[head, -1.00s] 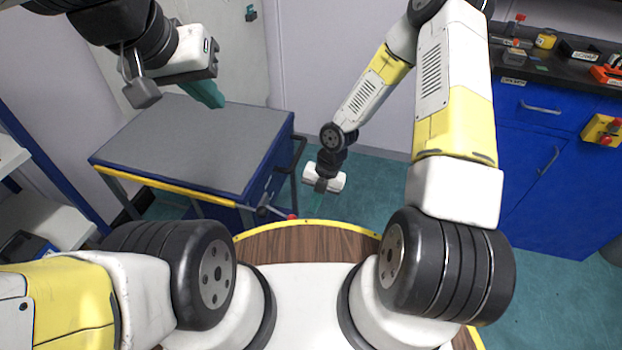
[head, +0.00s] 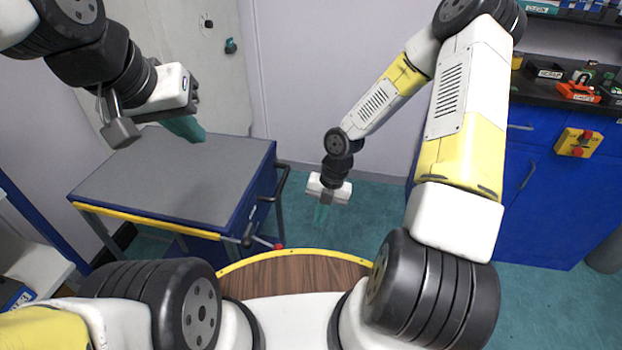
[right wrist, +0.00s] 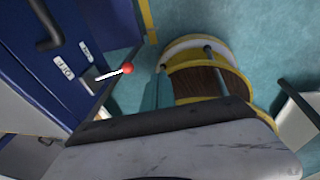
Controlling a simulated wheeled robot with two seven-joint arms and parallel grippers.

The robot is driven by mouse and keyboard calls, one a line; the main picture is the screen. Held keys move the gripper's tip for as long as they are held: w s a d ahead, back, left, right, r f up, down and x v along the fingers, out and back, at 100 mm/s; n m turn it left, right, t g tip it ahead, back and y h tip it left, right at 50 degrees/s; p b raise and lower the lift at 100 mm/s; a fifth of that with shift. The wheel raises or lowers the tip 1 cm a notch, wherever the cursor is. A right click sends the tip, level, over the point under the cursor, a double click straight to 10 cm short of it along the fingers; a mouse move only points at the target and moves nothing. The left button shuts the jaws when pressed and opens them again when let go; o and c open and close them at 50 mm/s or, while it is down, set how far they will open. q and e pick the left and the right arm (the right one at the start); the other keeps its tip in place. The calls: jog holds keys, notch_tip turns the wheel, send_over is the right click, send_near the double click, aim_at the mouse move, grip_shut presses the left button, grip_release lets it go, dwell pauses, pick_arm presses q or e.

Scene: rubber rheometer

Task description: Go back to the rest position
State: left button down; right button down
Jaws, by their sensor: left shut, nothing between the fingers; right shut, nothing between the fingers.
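My left gripper (head: 188,130) is at the upper left in the head view, above the grey-topped cart, with its teal fingers shut and empty. My right gripper (head: 322,214) hangs in the middle of the head view, pointing down over the floor, with its teal fingers shut and empty. In the right wrist view its teal fingers (right wrist: 157,92) show beside my round wooden base. Neither gripper touches anything that I can see.
The blue cart (head: 175,180) with a grey top stands at the left. Its lever with a red knob (head: 278,247) sticks out near my base. A blue cabinet (head: 545,200) with a dark worktop stands at the right, with a yellow box with red buttons (head: 578,143). Teal floor lies between them.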

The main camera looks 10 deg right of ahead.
jog(key=shift+d+r, duration=0.1)
jog(key=d+r+m+t+h, duration=0.2)
jog(key=d+r+m, duration=0.2)
jog(key=r+m, duration=0.45)
jog(key=d+r+m+t+h, duration=0.1)
jog(key=d+r+m, duration=0.35)
jog(key=r, duration=0.75)
jog(key=s+a+r+m+t+y, duration=0.1)
jog(key=s+r+m+t, duration=0.1)
jog(key=s+r+m, duration=0.4)
jog(key=s+a+r+m+t+y, duration=0.1)
jog(key=s+r+m+t, duration=0.1)
jog(key=s+r+m, duration=0.4)
notch_tip(320, 180, up, 5)
jog(key=m, duration=0.7)
jog(key=shift+s+a+r+t, duration=0.2)
jog(key=shift+t, duration=0.1)
